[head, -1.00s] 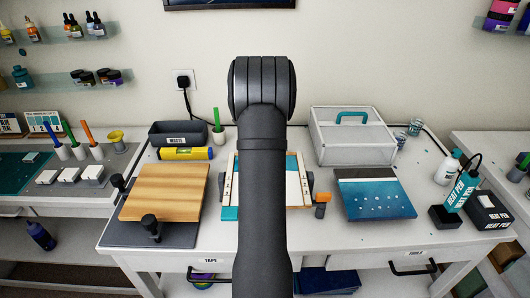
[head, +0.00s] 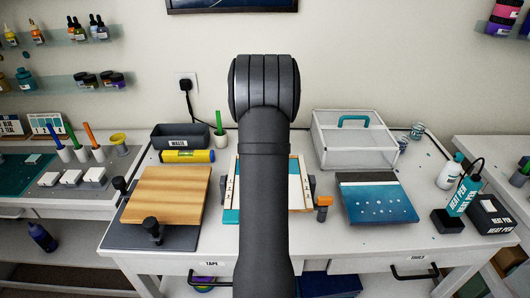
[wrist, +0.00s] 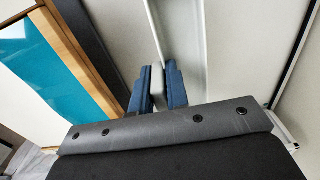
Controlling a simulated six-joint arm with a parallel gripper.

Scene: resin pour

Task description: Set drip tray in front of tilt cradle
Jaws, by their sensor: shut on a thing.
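The tilt cradle (head: 310,186) appears to be the dark-sided stand at the middle of the bench, with a wood-edged teal and white panel on it. My arm covers its centre in the head view. In the wrist view its wooden and dark edges (wrist: 93,75) lie left of my gripper (wrist: 157,70). My gripper is shut on a thin pale wall, which looks like part of the light grey drip tray (wrist: 225,50). The tray reaches right from the fingers. My gripper and the tray are hidden behind my arm in the head view, and I cannot tell whether the tray touches the bench.
A wooden board (head: 165,195) with dark knobs stands left on the bench. A blue speckled panel (head: 378,203) lies right, before a clear box (head: 354,145). A waste bin (head: 178,137) and yellow level (head: 187,156) are behind. Heat pen items (head: 490,212) sit far right.

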